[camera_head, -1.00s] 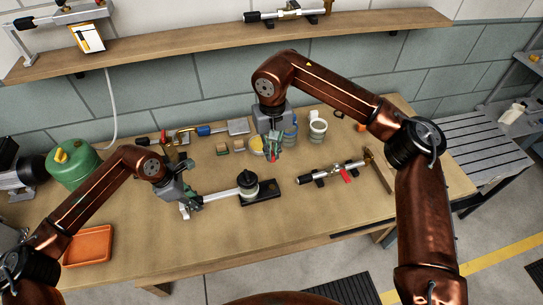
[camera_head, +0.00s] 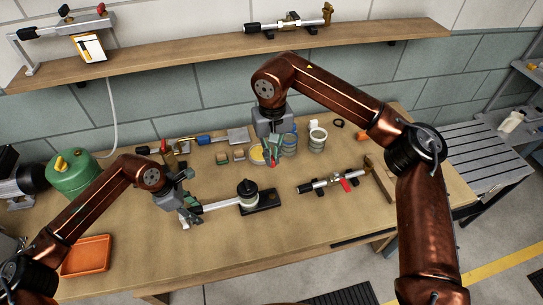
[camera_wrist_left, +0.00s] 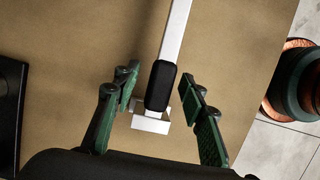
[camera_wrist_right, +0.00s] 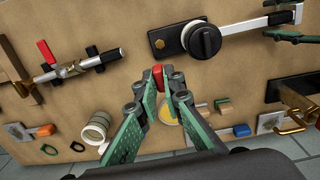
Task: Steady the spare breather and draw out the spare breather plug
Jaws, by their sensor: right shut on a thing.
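The fixture I take as the spare breather has a round black cap (camera_head: 247,188) over a pale body on a black base (camera_head: 265,203). A silver bar (camera_head: 220,206) runs left from it. My left gripper (camera_head: 190,214) is at the bar's far end; in the left wrist view its fingers stand open on both sides of the black grip (camera_wrist_left: 161,86), with gaps. My right gripper (camera_wrist_right: 161,78) is shut on a small red piece (camera_wrist_right: 158,72), held apart from the fixture. I cannot tell for certain whether this is the plug; the fingers hide part of it.
A valve assembly with a red lever (camera_head: 345,185) lies to the right. A yellow dish (camera_head: 257,156) and a pale cup (camera_head: 317,139) stand near my right gripper. A green tank (camera_head: 75,178) and orange tray (camera_head: 86,256) are at left. The front middle of the table is clear.

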